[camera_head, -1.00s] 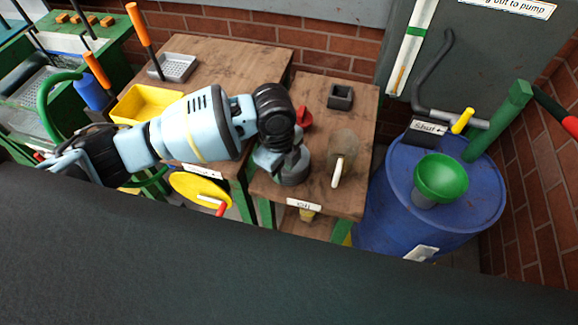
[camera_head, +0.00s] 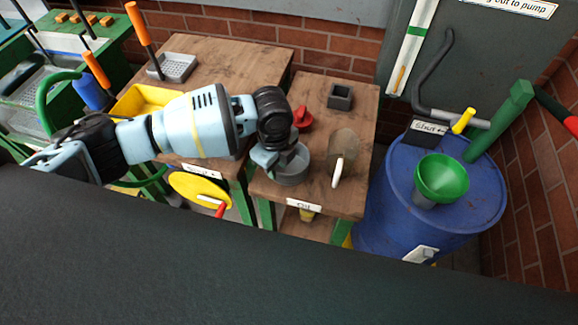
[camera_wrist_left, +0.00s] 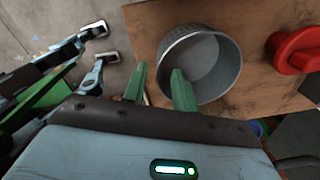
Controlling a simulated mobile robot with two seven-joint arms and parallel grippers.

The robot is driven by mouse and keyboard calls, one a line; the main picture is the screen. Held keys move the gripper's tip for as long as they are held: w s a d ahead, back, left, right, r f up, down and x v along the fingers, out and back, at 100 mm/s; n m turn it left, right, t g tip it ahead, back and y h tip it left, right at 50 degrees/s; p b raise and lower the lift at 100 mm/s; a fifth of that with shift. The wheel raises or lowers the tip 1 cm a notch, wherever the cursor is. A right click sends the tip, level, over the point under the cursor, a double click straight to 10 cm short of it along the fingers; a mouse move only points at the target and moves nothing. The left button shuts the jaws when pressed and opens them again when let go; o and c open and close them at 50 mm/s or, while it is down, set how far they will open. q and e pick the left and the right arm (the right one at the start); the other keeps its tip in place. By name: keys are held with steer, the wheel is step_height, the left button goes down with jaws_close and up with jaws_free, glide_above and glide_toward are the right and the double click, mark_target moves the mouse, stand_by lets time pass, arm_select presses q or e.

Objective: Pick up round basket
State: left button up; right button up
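The round basket (camera_head: 292,168) is a grey, round, open-topped container near the front left of the right wooden table. In the left wrist view the round basket (camera_wrist_left: 222,68) shows its rim and its empty inside. My left gripper (camera_wrist_left: 159,72) has its two green fingers apart. One finger overlaps the near left of the basket's rim and the other is just outside it. I cannot tell whether they touch the wall. In the head view the left wrist partly covers the basket and the fingers are hidden. My right gripper is not in view.
A red object (camera_head: 302,118) sits just behind the basket, and a scoop-like tool (camera_head: 341,155) lies to its right. A small dark square cup (camera_head: 340,96) stands farther back. A blue drum (camera_head: 390,215) with a green funnel (camera_head: 441,178) stands right of the table.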

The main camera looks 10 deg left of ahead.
mark_target(278, 172)
arm_select(q)
step_height(278, 172, down, 4)
steer(key=shift+w+a+r, duration=0.1)
steer(key=shift+r, duration=0.1)
jaws_close()
